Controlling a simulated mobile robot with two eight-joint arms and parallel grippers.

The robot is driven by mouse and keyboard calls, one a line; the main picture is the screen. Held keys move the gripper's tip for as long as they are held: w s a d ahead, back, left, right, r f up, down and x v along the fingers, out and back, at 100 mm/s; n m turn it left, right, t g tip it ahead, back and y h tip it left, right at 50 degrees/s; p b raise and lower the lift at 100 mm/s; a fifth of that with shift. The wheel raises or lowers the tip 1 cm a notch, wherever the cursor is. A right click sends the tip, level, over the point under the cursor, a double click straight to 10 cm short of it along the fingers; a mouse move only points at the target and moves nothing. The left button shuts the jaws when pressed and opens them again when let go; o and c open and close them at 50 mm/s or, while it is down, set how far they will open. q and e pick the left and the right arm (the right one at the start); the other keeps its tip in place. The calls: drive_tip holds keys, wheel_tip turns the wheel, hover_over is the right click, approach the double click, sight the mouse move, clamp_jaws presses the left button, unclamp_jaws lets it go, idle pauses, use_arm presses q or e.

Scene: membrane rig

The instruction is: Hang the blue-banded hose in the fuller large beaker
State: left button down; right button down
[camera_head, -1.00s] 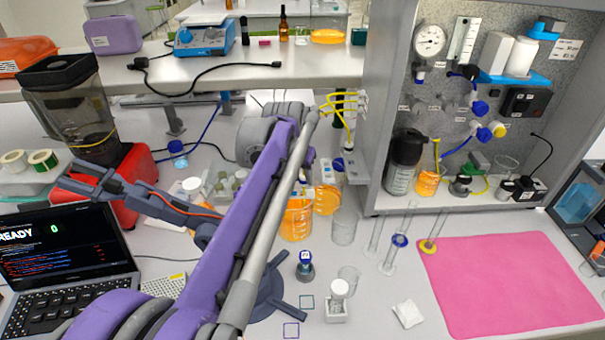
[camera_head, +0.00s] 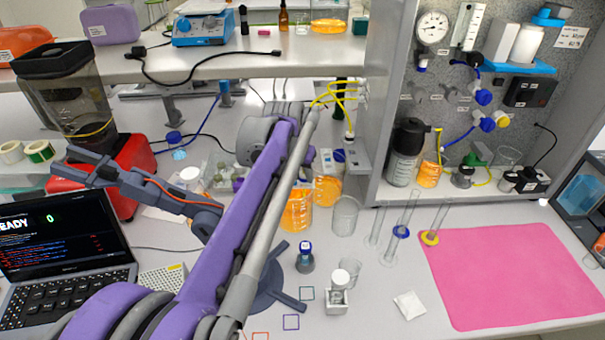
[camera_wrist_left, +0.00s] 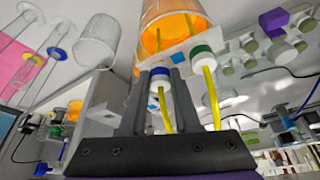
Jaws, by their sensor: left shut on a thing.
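My left gripper (camera_wrist_left: 161,76) is shut on the blue-banded hose (camera_wrist_left: 160,80), gripping its white collar. Its jaws are hidden behind my purple arm in the head view. The wrist picture is upside down. A large beaker with orange liquid (camera_wrist_left: 152,38) is right beside the held collar, with yellow tubing inside it. A green-banded hose (camera_wrist_left: 203,58) sits next to the held one, at a white plate with a blue patch. The head view shows two orange-filled beakers, one in front (camera_head: 297,212) and one behind (camera_head: 327,192). I cannot tell which is fuller. My right gripper is not in view.
An empty beaker (camera_head: 345,216) stands right of the orange ones. Thin glass cylinders with blue and yellow rings (camera_head: 398,232) stand near the pink mat (camera_head: 510,265). A cabinet wall (camera_head: 380,100) rises close behind on the right. The pink mat is clear.

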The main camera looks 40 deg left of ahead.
use_arm(q)
drive_tip(key=shift+f, duration=0.2)
idle(0.3)
drive_tip(key=c, duration=0.6)
unclamp_jaws()
drive_tip(key=shift+o, duration=0.2)
drive_tip(key=v, duration=1)
drive_tip(key=shift+r, duration=0.4)
drive_tip(key=shift+s, duration=0.15)
